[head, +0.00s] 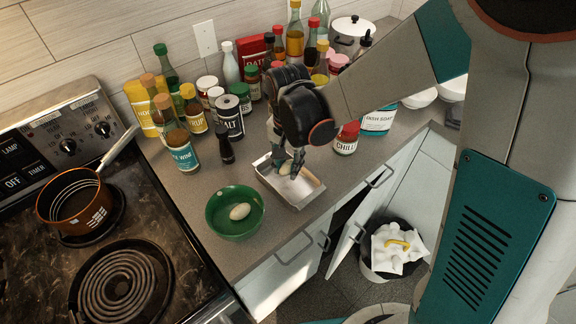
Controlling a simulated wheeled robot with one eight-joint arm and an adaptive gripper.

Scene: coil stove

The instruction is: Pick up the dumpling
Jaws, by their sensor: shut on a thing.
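My gripper (287,165) points down over a small metal tray (296,203) on the counter. Its fingers are shut on a small pale piece, which looks like the dumpling (285,169). The fingers hide much of it, and I cannot tell whether it still touches the tray. Another pale, long piece (311,177) shows at the tray's right side. A green bowl (221,228) stands to the left of the tray, with a pale oval thing (240,211) in it.
Bottles and jars crowd the counter behind the tray, with a chili jar (346,139) to its right. The coil stove (152,252) with an orange pan (72,199) is at left. A bin (390,254) stands below by an open cabinet door.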

